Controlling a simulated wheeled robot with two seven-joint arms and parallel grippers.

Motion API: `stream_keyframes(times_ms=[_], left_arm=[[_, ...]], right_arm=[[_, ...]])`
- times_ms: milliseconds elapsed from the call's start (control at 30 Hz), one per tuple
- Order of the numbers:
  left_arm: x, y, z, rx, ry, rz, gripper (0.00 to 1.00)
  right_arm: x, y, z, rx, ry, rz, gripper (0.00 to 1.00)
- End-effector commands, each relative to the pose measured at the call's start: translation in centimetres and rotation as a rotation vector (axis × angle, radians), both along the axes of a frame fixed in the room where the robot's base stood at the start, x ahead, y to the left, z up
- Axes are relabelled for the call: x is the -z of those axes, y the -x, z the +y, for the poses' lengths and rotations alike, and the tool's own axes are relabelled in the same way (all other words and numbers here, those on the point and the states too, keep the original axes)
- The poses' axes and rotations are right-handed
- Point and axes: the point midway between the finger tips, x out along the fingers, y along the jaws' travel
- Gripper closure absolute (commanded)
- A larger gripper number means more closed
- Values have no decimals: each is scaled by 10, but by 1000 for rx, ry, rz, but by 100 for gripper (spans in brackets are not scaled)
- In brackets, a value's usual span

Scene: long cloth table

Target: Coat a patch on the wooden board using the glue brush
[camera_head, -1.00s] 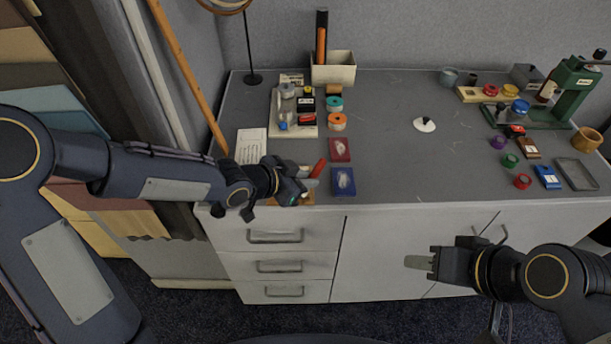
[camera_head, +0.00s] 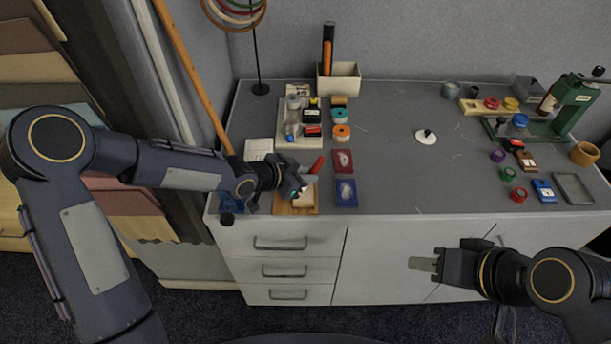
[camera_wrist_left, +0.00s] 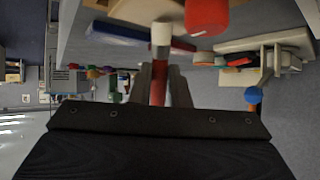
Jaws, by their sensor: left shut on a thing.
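The wooden board (camera_head: 304,209) lies at the table's front left edge, partly hidden under my left gripper. My left gripper (camera_head: 303,184) is just above it. In the left wrist view my left gripper (camera_wrist_left: 160,85) is shut on a slim red handle with a pale collar, which I take as the glue brush (camera_wrist_left: 158,88). Its bristles are not clear, and I cannot tell whether it touches the board. A red piece (camera_head: 317,165) shows beside the fingertips in the head view. My right gripper (camera_head: 422,264) is in front of the cabinet, away from the table top, with no held object visible.
A red packet (camera_head: 343,161) and a blue packet (camera_head: 346,193) lie right of the board. A tray (camera_head: 288,138) of small items stands behind it, with tape rolls (camera_head: 341,132) beside. A green press (camera_head: 570,100) stands at the far right. The table's middle is mostly clear.

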Motion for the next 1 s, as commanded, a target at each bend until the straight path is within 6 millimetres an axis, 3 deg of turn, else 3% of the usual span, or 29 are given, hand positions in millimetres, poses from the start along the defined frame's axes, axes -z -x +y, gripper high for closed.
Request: stream_keyframes(times_ms=[633, 1000], left_arm=[[-4, -40, 1, -2, -1, 5, 100], [2, -40, 1, 1, -3, 0, 100]], right_arm=[[-43, 0, 0, 0, 0, 0, 61], [-33, 0, 0, 0, 0, 0, 61]])
